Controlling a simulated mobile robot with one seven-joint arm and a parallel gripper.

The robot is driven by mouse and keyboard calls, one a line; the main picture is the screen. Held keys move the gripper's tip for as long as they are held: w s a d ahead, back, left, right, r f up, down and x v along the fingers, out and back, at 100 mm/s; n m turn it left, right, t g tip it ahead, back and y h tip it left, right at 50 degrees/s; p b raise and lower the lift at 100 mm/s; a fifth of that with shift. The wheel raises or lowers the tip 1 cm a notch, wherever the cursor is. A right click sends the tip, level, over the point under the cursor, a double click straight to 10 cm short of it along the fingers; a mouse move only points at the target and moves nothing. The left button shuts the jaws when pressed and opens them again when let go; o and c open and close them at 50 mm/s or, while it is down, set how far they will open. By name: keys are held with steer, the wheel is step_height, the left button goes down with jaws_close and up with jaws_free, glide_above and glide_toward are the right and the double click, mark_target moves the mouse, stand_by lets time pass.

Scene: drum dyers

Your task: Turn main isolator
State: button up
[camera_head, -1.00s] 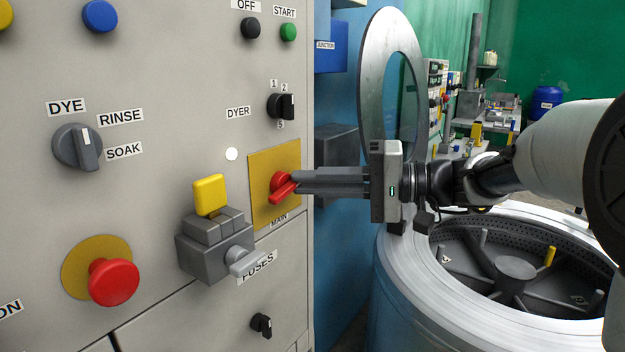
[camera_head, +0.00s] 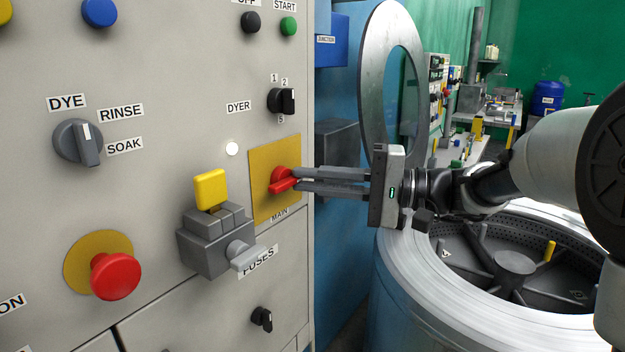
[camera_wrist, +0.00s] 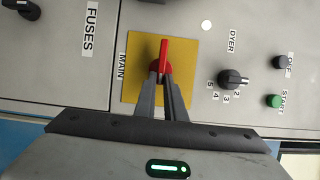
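The main isolator is a red rotary handle (camera_head: 283,186) on a square yellow plate (camera_head: 262,205) on the grey panel, above the MAIN label. In the head view its grip slopes slightly down to the left. My gripper (camera_head: 299,181) reaches it from the right, with its two fingertips at the handle. In the wrist view, the fingers (camera_wrist: 161,77) close in on both sides of the red handle (camera_wrist: 164,54), whose outer end shows beyond the tips. The gripper appears shut on the handle. The fingertips partly hide its near end.
A grey fuse switch (camera_head: 205,250) with a yellow block juts out at lower left of the isolator. A red mushroom button (camera_head: 115,275) and the DYER selector (camera_head: 282,101) are also nearby. An open steel drum (camera_head: 400,270) stands below my arm.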

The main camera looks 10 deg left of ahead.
steer(key=o, duration=0.4)
steer(key=shift+d, duration=0.1)
steer(key=d+p, duration=0.1)
steer(key=d, duration=1.6)
steer(key=shift+d, duration=0.15)
steer(key=shift+f, duration=0.1)
